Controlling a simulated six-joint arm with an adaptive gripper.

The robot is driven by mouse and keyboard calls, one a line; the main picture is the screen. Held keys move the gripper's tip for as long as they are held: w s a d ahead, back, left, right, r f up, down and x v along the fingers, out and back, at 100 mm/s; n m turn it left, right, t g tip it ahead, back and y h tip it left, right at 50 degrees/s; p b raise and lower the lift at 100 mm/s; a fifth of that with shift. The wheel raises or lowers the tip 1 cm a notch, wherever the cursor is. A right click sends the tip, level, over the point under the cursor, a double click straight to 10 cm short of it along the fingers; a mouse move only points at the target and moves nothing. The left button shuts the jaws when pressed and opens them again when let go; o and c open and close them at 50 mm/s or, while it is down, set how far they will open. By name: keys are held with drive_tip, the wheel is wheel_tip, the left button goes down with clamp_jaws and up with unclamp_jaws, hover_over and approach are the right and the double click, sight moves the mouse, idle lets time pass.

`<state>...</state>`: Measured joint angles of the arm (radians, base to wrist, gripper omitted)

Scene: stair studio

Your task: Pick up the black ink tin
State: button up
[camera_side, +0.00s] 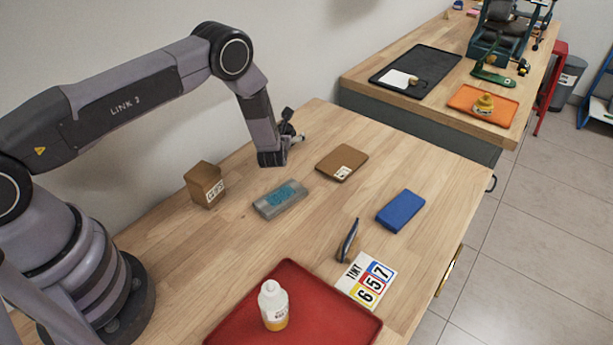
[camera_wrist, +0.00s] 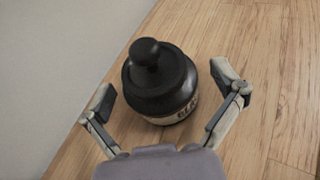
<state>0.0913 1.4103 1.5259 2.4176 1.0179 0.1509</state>
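The black ink tin (camera_wrist: 162,88) is a round black pot with a knobbed lid and a pale, partly hidden label. In the wrist view it stands on the wooden table between the two fingers of my gripper (camera_wrist: 166,92). The fingers are spread, one to each side, with a gap showing between each finger and the tin. In the side view my gripper (camera_side: 291,134) is low over the far left part of the table, beside the wall. My arm hides most or all of the tin there.
A brown box (camera_side: 205,184), a grey-teal case (camera_side: 280,199), a brown pad (camera_side: 342,162) and a blue block (camera_side: 400,211) lie nearby. A red tray (camera_side: 330,318) with a white bottle (camera_side: 273,304) is in front. The wall (camera_wrist: 55,70) runs close beside the tin.

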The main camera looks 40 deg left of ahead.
drive_tip(key=shift+r, duration=0.1)
drive_tip(key=c, duration=1.2)
drive_tip(key=shift+o, duration=0.2)
